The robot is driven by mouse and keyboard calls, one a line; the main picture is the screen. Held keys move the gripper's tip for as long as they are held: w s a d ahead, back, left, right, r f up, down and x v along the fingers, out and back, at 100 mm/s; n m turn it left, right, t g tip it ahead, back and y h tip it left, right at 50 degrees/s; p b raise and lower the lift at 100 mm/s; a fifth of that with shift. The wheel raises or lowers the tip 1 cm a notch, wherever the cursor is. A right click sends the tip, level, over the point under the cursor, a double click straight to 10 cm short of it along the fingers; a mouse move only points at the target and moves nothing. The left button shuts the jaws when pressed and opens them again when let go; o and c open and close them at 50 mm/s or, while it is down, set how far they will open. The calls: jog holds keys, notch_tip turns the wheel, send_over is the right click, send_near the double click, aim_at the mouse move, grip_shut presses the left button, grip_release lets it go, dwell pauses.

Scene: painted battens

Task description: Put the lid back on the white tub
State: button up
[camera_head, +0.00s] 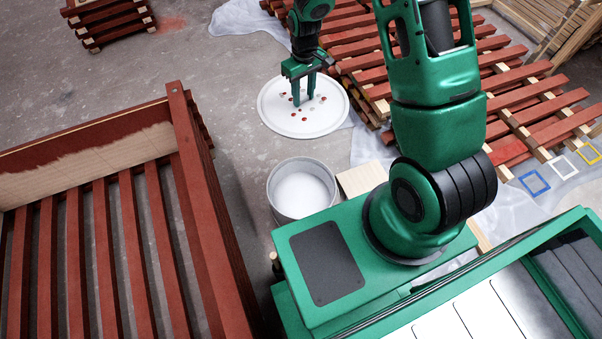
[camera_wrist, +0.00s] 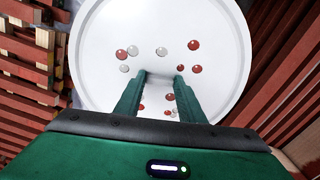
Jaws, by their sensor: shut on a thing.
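The lid (camera_head: 330,115) is a wide white disc with red and grey paint drops on top. It fills the upper middle of the wrist view (camera_wrist: 215,65). My gripper (camera_head: 303,101) points down at the lid's middle and is shut on it; in the wrist view the fingertips (camera_wrist: 162,76) close on a small pale part there. I cannot tell how high the lid is above the floor. The tub (camera_head: 289,211) is a round, grey-looking pail with white contents. It stands open on the floor below the lid in the head view, apart from it.
A red slatted frame (camera_head: 182,160) stands left of the tub. A pale wooden block (camera_head: 362,178) lies right of it. Stacked red battens (camera_head: 360,50) stand on plastic sheeting behind the lid, at right. Bare concrete (camera_head: 235,100) lies left of the lid.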

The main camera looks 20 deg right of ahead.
jog(key=s+a+f+n, duration=0.1)
jog(key=s+f+n, duration=0.2)
jog(key=f+n, duration=0.4)
jog(key=s+a+f+n, duration=0.2)
jog(key=s+f+n, duration=0.2)
jog(key=f, duration=1.3)
jog(key=s+a+f+n, duration=0.2)
jog(key=s+f+n, duration=0.1)
jog(key=f+n, duration=0.7)
jog(key=shift+s+f, duration=0.4)
jog(key=shift+f, duration=1)
jog(key=shift+d+f, duration=0.1)
jog(key=o, duration=1.7)
jog(key=shift+o, duration=0.2)
notch_tip(320, 180, up, 7)
jog(key=shift+c, duration=0.2)
